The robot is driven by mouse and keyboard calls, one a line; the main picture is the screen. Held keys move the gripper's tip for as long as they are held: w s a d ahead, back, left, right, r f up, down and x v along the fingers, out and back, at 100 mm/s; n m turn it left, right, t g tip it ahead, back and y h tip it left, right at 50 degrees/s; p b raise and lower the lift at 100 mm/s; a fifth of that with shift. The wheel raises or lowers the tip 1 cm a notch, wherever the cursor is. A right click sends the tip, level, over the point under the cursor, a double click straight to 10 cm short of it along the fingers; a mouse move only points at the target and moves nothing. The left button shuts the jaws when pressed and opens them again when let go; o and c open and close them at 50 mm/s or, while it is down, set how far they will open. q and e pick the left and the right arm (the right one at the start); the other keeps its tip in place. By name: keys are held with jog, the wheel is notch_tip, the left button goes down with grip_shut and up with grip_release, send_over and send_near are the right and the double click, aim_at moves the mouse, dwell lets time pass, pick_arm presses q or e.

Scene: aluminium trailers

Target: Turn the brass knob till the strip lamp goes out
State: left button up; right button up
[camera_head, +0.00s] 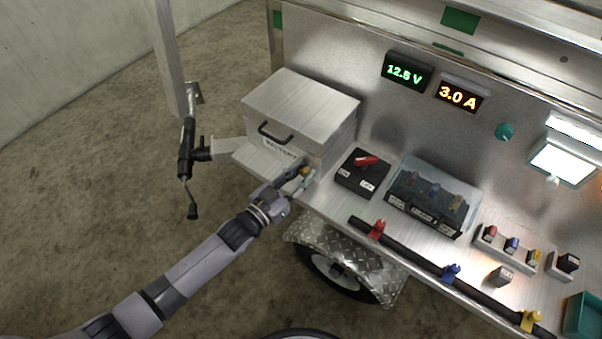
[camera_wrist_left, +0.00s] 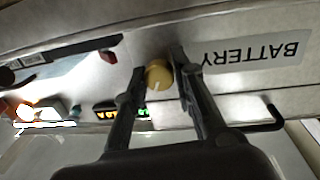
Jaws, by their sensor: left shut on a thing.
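The brass knob (camera_wrist_left: 158,76) sits on the front of the grey battery box (camera_head: 300,107), beside the BATTERY label. It has a pale pointer line on its face. In the head view the knob (camera_head: 304,172) shows small and partly covered by the fingers. My left gripper (camera_head: 292,184) is shut on the knob, and in the wrist view its two fingers (camera_wrist_left: 159,70) stand on either side of it. The strip lamp (camera_head: 575,131) at the right edge glows bright white, with a bright patch below it. My right gripper is not in view.
A black switch block with a red lever (camera_head: 366,161) and a clear-covered fuse box (camera_head: 431,195) stand right of the box. A black cable (camera_head: 410,246) runs along the front edge. Displays read 12.5 V (camera_head: 405,73) and 3.0 A (camera_head: 459,96). Open floor lies left.

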pick_arm(q)
jog(key=shift+r+m+p, duration=0.15)
jog(key=shift+m+p, duration=0.2)
jog(key=shift+m, duration=0.55)
grip_shut()
jog(key=m, duration=0.3)
jog(key=o, duration=1)
grip_release()
jog(key=shift+c, duration=0.2)
jog(key=shift+s+a, duration=0.1)
jog(key=shift+s, duration=0.05)
jog(key=v, duration=1.1)
jog(key=shift+s+a+r, duration=0.15)
jog(key=shift+s+a, duration=0.05)
jog(key=shift+s, duration=0.1)
